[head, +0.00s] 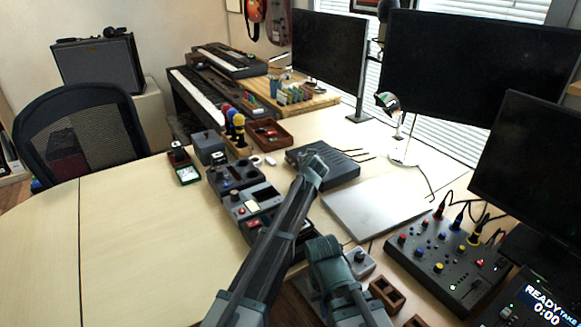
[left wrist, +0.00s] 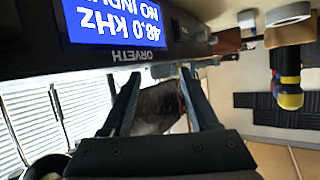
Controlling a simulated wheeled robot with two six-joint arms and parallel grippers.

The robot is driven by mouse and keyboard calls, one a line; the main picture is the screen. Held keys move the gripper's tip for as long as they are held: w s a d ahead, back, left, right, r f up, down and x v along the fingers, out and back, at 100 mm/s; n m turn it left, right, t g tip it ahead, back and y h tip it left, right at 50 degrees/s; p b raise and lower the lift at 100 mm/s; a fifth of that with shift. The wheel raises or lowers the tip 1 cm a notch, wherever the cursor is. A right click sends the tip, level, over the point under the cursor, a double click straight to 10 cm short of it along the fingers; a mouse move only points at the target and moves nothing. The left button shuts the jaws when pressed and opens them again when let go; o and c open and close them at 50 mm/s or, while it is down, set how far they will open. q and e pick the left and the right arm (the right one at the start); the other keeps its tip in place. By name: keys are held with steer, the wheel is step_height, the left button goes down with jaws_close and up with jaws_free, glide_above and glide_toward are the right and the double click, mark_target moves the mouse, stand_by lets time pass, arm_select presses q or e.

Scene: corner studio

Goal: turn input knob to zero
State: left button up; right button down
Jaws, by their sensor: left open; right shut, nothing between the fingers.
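A dark device (left wrist: 100,58) labelled ORVETH shows upside down in the left wrist view. Its blue display (left wrist: 118,20) reads 48.0 kHz, with a partly cut-off line starting NO IN. My left gripper (left wrist: 160,72) is open, its fingertips close to this device's edge. A dark grey, blurred shape (left wrist: 155,108) shows between its fingers; I cannot tell what it is. No knob that I can name as the input knob shows clearly.
A mixer (head: 440,258) with coloured knobs and cables stands at the right. Pedals (head: 235,178) stand left of my right arm. A closed laptop (head: 365,212) lies right of it. The desk's left part (head: 140,240) is clear. A yellow and black object (left wrist: 288,90) shows at the left wrist view's right.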

arm_select(q)
steer(key=shift+a+m+h, duration=0.25)
steer(key=shift+m+h, duration=0.85)
steer(key=shift+h, duration=0.2)
steer(key=shift+a+m+g+h, duration=0.2)
steer(key=shift+m+g+h, duration=0.1)
steer(key=shift+m+h, duration=0.8)
